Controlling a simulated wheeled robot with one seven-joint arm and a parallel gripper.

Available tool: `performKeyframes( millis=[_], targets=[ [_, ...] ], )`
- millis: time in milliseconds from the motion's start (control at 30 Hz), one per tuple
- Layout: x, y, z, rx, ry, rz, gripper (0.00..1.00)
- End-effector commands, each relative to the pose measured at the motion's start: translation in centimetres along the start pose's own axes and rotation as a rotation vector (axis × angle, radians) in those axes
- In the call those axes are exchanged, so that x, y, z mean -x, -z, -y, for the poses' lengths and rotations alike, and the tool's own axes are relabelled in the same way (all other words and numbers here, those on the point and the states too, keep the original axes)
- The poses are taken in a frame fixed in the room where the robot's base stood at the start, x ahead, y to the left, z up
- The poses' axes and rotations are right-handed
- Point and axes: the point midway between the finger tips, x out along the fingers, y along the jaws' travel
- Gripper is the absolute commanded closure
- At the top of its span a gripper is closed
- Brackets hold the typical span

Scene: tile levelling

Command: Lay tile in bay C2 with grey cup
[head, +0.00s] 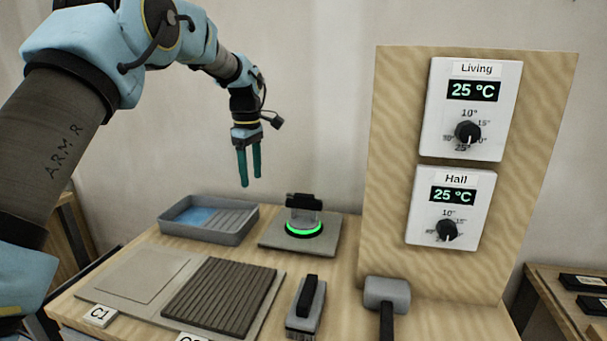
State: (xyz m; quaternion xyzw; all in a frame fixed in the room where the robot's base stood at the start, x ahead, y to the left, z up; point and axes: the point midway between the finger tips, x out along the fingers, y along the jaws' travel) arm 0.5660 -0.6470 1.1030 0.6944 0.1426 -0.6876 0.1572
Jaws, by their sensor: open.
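My gripper (249,180) hangs in the air above the back of the bench, teal fingers pointing down, slightly apart and empty. Below and to its right, a grey cup (304,219) with a black handle on top and a lit green ring at its base stands upright on a flat grey tile (272,235). The ridged grey-brown bed (222,297) at the front appears to be bay C2; its label (190,338) is cut off by the bottom edge. Bay C1 (125,262), marked by its label (99,315), is a smooth pale square to the left.
A grey tray (233,238) with blue liquid and a ribbed slope stands at the back left. A black-handled brush (305,308) and grey mallet (386,292) lie right of the ridged bed. A wooden panel (390,120) with two thermostats (473,110) rises at the right.

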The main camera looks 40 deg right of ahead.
Motion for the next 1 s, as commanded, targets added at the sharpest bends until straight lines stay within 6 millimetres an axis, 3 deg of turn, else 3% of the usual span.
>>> performKeyframes(
  millis=[33, 100, 200, 300, 567, 1000],
  targets=[
    [-0.3, -2.9, -2.0, 0.017, 0.004, 0.002, 0.38],
    [-0.4, -6.1, -3.9, 0.058, 0.011, 0.003, 0.38],
    [-0.4, -9.6, -5.5, 0.103, 0.018, 0.003, 0.38],
    [-0.4, -11.6, -6.2, 0.131, 0.023, 0.003, 0.38],
    [-2.0, -12.2, -6.3, 0.145, 0.028, 0.003, 0.38],
    [-9.1, -12.2, -6.1, 0.144, 0.026, 0.003, 0.38]
  ],
)
